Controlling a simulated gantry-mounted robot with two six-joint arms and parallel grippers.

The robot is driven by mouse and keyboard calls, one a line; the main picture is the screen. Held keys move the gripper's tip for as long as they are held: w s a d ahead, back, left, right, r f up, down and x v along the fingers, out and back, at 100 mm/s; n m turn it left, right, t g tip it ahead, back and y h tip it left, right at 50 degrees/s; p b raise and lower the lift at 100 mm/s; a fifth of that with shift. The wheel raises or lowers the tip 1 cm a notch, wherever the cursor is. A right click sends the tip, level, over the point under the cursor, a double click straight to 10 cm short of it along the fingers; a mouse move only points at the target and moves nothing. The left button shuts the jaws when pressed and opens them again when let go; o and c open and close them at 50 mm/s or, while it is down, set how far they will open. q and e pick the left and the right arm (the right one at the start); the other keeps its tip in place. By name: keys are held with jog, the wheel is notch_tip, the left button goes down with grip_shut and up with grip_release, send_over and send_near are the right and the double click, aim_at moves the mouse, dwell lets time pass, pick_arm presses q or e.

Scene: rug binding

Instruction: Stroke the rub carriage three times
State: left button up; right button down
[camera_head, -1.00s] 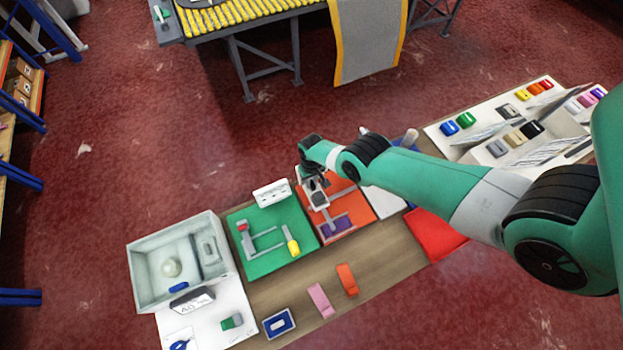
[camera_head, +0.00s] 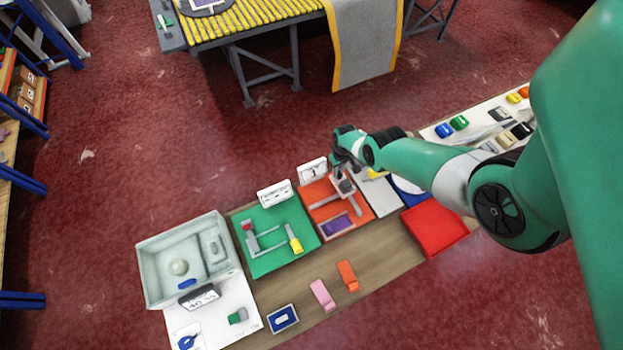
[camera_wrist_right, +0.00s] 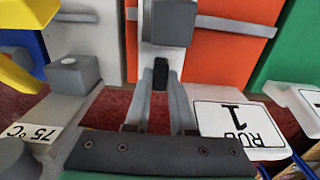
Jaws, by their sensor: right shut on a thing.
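The orange rub station (camera_head: 363,219) lies on the bench, with grey bars and a purple patch (camera_head: 336,226) on it. The grey rub carriage (camera_head: 345,186) is on the station's right part. My right gripper (camera_head: 346,165) is over the carriage. In the right wrist view my right gripper (camera_wrist_right: 160,92) is shut on the small black handle (camera_wrist_right: 160,74), with the carriage's grey block (camera_wrist_right: 171,22) just beyond it. A white sign (camera_wrist_right: 238,122) reading RUB 1 is beside the fingers. My left gripper is not in view.
The green station (camera_head: 262,262) is to the left, with a white sign (camera_head: 275,193) behind it. Pink (camera_head: 322,296) and orange (camera_head: 347,275) pieces lie on bare wood in front.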

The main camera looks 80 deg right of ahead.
jog(key=shift+s+d, duration=0.65)
jog(key=shift+s, duration=0.15)
jog(key=c, duration=1.1)
grip_release()
jog(key=o, duration=0.3)
jog(key=shift+s+d, duration=0.1)
jog(key=shift+s, duration=0.05)
jog(key=shift+o, duration=0.2)
